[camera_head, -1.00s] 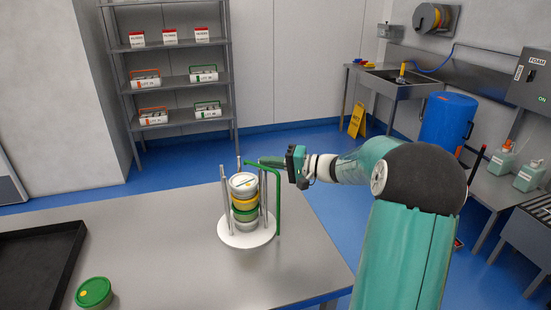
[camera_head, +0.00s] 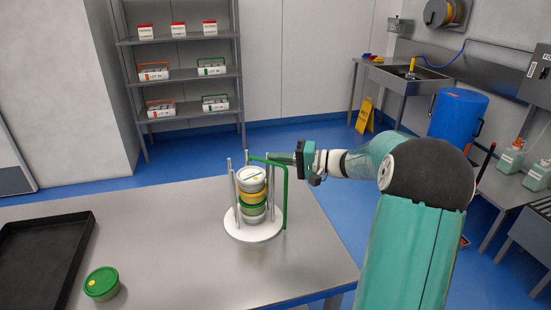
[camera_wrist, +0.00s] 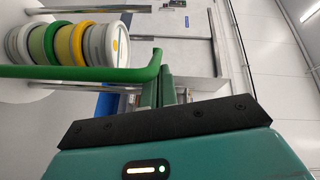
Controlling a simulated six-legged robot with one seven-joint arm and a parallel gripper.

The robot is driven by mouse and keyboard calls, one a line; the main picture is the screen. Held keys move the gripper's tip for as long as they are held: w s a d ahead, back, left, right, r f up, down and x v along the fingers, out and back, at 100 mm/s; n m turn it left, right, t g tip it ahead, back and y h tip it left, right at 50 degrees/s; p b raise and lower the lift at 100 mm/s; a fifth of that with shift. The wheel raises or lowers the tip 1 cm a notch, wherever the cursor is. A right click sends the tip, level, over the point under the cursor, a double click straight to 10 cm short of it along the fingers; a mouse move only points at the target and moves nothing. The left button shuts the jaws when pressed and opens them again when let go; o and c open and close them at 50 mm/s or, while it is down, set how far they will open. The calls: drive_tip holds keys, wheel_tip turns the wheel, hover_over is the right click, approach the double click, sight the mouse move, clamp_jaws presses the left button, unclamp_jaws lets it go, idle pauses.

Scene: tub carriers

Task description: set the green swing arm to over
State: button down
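The tub carrier has a white round base (camera_head: 236,229) and metal posts. It holds an upright stack of round tubs (camera_head: 252,190) with white, yellow and green bands. The green swing arm (camera_head: 286,200) rises at the carrier's right side and bends at the top. Its top bar runs back and left near the top lid's far edge; I cannot tell if it is above the lid. In the wrist view the green swing arm (camera_wrist: 80,73) lies across the picture beside the stack (camera_wrist: 65,42). My gripper (camera_head: 272,156) is at the bend, its fingers (camera_wrist: 159,91) together; contact is unclear.
A loose green-lidded tub (camera_head: 101,284) and a black tray (camera_head: 38,262) are on the metal table (camera_head: 190,265) at left. A shelf rack (camera_head: 183,77) with caddies stands behind. A blue barrel (camera_head: 457,115) and a sink (camera_head: 407,80) are at right.

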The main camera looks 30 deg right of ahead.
drive_tip(key=f+v, duration=0.1)
drive_tip(key=v, duration=1.2)
drive_tip(key=s+a+n+g+h, duration=0.3)
drive_tip(key=a+g, duration=0.5)
drive_tip(key=a, duration=1.4)
drive_tip(key=s+a+n+h, duration=0.1)
drive_tip(key=s+a+h, duration=0.3)
drive_tip(key=s, duration=0.4)
drive_tip(key=s+a+n+t+h, duration=0.1)
drive_tip(key=s+a+n+h, duration=0.1)
drive_tip(key=s+a+h, duration=0.3)
drive_tip(key=shift+s+f, duration=0.35)
drive_tip(key=shift+s, duration=1.55)
